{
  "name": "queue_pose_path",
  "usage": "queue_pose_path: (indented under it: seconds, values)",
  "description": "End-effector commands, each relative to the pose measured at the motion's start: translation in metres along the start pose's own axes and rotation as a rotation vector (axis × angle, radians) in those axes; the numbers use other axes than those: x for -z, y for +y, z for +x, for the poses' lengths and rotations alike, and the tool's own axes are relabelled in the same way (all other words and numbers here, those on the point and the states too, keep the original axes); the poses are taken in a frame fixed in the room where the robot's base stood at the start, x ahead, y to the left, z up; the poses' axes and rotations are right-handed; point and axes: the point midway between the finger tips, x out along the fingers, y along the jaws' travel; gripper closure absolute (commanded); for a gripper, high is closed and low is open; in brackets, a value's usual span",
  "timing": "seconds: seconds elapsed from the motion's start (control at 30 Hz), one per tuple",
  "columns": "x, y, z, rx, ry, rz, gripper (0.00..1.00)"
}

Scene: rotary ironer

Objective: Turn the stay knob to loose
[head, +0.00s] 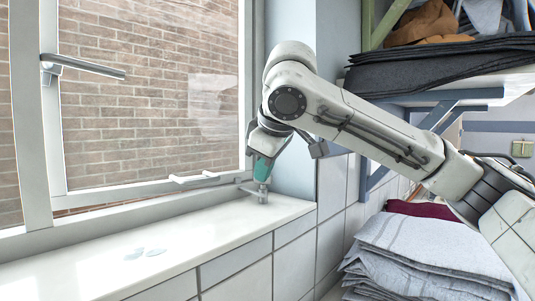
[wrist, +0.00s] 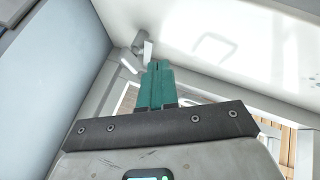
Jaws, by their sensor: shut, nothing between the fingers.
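My gripper (head: 261,178) has teal fingers and points down over the right end of the window sill. It is shut and empty; the closed fingers also show in the wrist view (wrist: 158,66). A small grey metal knob (head: 262,194) stands on the sill just below the fingertips. In the wrist view a grey rounded piece (wrist: 140,44), likely this knob, lies just beyond the fingertips and a little left. I cannot tell whether the fingers touch it. The knob's setting is too small to read. A pale stay bar (head: 196,179) runs along the window's bottom edge, left of the knob.
The window (head: 150,100) with a grey handle (head: 85,67) faces a brick wall. A wall corner stands close right. Folded cloths (head: 425,245) and a loaded shelf (head: 450,84) are farther right.

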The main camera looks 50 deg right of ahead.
Motion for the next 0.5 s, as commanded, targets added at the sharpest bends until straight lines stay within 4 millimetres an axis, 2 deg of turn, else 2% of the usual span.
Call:
queue_pose_path:
  seconds: [0.13, 0.3, 0.5]
  values:
    - [-0.001, 0.000, 0.029, 0.000, -0.003, 0.001, 1.00]
    - [0.000, 0.024, 0.038, -0.002, -0.001, 0.003, 1.00]
    - [0.000, 0.034, 0.044, 0.000, 0.001, 0.001, 1.00]
